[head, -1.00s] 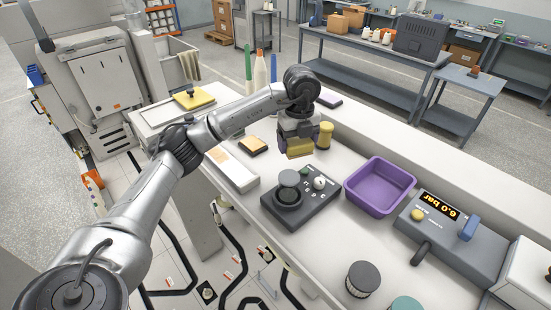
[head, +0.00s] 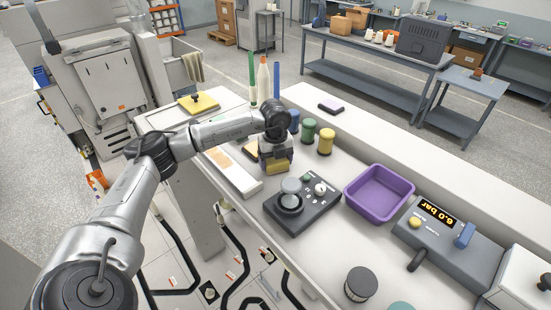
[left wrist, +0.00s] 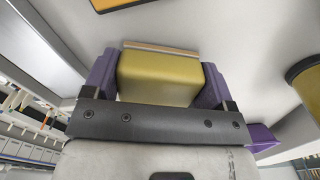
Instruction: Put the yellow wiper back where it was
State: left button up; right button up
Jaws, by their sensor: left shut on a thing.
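The yellow wiper (head: 278,167) is a yellow block with a thin brown-orange edge strip. My left gripper (head: 276,163) is shut on it and holds it over the white bench, beside the dark control box. In the left wrist view the wiper (left wrist: 160,78) sits between the purple fingers, its strip facing away from the palm. Whether it touches the bench is hard to tell. My right gripper is out of view.
A yellow-topped dark pad (head: 250,148) is partly hidden behind my gripper. Blue, green (head: 309,130) and yellow (head: 326,142) bobbins stand close by. The control box (head: 302,207) and purple bin (head: 379,192) lie to the right.

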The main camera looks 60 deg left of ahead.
pick_arm(q)
jog(key=shift+f, duration=0.25)
jog(key=o, duration=0.8)
jog(key=shift+r, duration=0.25)
jog(key=shift+r+b, duration=0.3)
jog(key=shift+r, duration=0.05)
notch_tip(320, 180, up, 10)
jog(key=shift+f+b, duration=0.1)
jog(key=shift+b, duration=0.8)
jog(key=shift+r, duration=0.65)
